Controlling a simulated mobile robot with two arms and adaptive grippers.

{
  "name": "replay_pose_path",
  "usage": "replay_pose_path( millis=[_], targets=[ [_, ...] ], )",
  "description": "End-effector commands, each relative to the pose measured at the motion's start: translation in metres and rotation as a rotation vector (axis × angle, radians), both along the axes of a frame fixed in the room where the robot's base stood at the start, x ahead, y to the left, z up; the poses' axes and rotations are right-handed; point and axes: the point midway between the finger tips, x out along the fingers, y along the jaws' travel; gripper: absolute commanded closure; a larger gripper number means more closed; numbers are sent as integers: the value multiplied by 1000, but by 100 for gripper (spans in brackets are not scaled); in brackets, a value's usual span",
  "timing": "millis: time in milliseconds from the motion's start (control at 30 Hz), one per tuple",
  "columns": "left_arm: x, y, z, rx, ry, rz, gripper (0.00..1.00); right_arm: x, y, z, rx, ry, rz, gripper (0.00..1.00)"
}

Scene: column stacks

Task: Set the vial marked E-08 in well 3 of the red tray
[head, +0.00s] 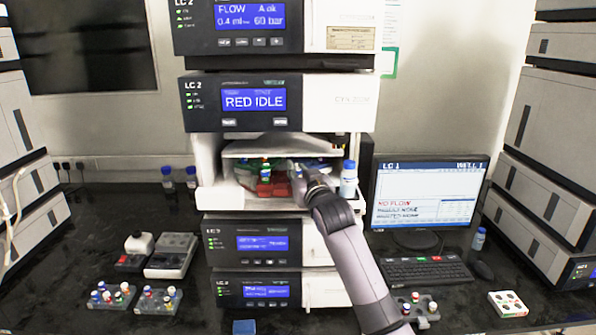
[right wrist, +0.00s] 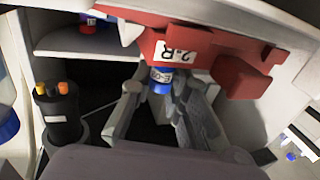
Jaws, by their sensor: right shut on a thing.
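The red tray (head: 272,188) sits inside the open compartment of the middle LC 2 module. In the right wrist view the red tray (right wrist: 215,55) carries a white label reading 2-R, upside down. My right gripper (right wrist: 154,92) is inside the compartment, shut on a small vial (right wrist: 160,76) with a blue end. The vial's label starts with E-0; its last character is unclear. The vial is right beside the tray's edge in that view; I cannot tell whether it touches. In the head view my right gripper (head: 298,178) partly hides the tray. Well numbers are not readable.
The shelf above (head: 280,148) leaves low headroom. A dark container with orange tops (right wrist: 58,112) is near the gripper.

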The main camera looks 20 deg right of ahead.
Motion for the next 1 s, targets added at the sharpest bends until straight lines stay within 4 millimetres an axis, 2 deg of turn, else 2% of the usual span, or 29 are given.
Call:
replay_pose_path(
  millis=[367, 400, 733, 1000],
  targets=[
    [0, 0, 0, 0, 0, -1, 60, 0, 0, 0, 0, 0, 0, 98],
    [0, 0, 0, 0, 0, -1, 60, 0, 0, 0, 0, 0, 0, 84],
    [0, 0, 0, 0, 1, 0, 60, 0, 0, 0, 0, 0, 0, 62],
    [-1, 2, 0, 2, 2, 0, 60, 0, 0, 0, 0, 1, 0, 61]
  ],
)
